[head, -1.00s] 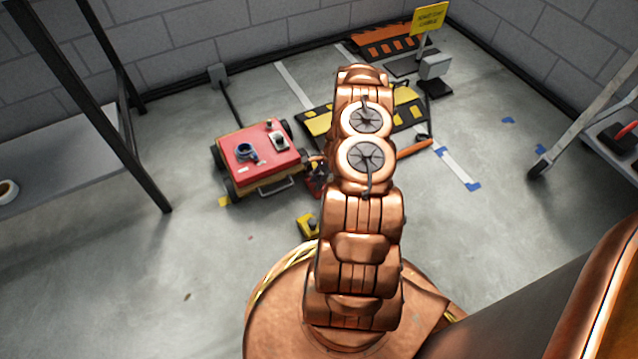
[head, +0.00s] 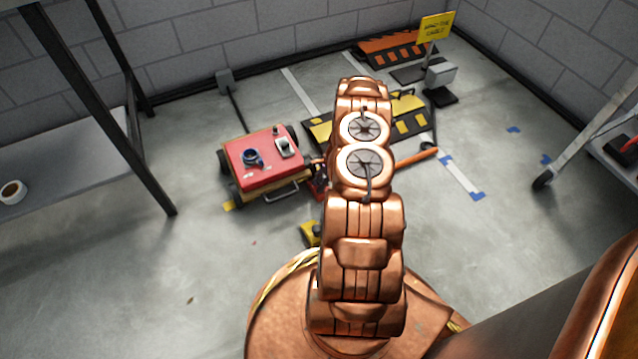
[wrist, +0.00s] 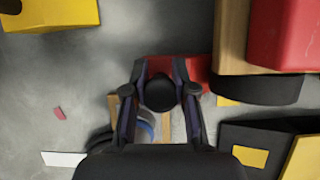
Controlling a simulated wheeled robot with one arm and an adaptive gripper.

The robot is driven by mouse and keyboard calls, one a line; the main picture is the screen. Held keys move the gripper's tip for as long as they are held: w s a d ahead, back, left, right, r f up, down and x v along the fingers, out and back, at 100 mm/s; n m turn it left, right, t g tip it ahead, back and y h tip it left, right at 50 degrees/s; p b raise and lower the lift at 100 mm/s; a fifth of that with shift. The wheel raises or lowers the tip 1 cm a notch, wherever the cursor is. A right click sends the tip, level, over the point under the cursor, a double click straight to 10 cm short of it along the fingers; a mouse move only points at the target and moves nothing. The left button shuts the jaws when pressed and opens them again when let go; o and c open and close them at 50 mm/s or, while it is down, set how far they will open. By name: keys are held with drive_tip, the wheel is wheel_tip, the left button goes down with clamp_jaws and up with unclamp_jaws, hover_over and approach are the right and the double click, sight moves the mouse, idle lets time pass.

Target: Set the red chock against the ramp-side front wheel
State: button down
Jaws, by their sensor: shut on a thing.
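The red chock (wrist: 198,68) is held between the fingertips of my gripper (wrist: 160,72) in the wrist view; the fingers hide much of it. Its right end is close to a black wheel (wrist: 258,90) of the truck; I cannot tell if they touch. The truck is a low cart with a red top (head: 264,160) and wooden body (wrist: 232,35). In the head view my arm hides most of the gripper, and dark red shows just left of the arm. The black and yellow ramp (wrist: 243,140) lies beside the wheel, and behind my arm in the head view (head: 318,132).
A yellow block (head: 309,234) lies on the floor left of my arm, also seen in the wrist view (wrist: 50,12). A bench (head: 75,160) stands left and a wheeled frame (head: 590,135) right. A yellow sign (head: 437,26) stands behind. Floor at front left is clear.

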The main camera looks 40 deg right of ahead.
drive_tip(key=c, duration=0.9)
unclamp_jaws()
drive_tip(key=shift+o, duration=0.2)
drive_tip(key=v, duration=1.2)
drive_tip(key=shift+a, duration=0.1)
